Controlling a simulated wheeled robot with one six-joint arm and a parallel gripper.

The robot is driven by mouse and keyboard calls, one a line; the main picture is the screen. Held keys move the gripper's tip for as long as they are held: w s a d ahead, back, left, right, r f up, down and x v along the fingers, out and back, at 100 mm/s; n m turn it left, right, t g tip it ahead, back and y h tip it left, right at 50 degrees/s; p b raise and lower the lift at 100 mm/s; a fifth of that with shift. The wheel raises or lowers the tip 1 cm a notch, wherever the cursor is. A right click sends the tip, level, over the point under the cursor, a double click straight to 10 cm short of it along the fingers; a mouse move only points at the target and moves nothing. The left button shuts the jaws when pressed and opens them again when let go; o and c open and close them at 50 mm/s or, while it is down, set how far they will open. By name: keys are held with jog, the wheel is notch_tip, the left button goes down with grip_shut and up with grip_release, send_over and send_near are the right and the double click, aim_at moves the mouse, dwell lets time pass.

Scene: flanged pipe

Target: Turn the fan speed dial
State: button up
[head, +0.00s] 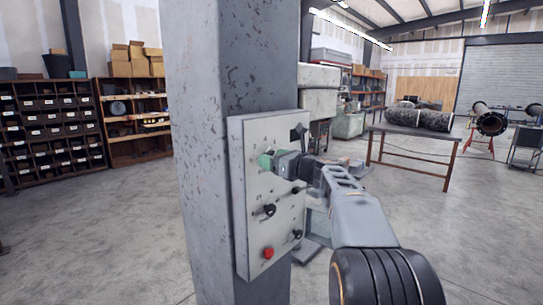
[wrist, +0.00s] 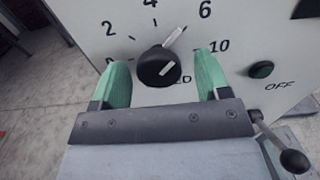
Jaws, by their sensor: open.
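The fan speed dial is a round black knob (wrist: 158,66) with a white pointer mark, on a pale panel with a printed scale around it. In the wrist view its pointer aims up and to the right. My gripper (wrist: 160,82) is open, with one green finger on each side of the dial; I cannot tell whether they touch it. In the head view my gripper (head: 268,160) is at the upper part of the control panel (head: 262,238) and hides the dial there.
The panel is fixed to a grey column (head: 203,150). A workbench (head: 410,132) stands behind at right.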

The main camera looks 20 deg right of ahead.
jog(key=shift+w+a, duration=0.3)
jog(key=shift+w, duration=0.25)
jog(key=c, duration=0.9)
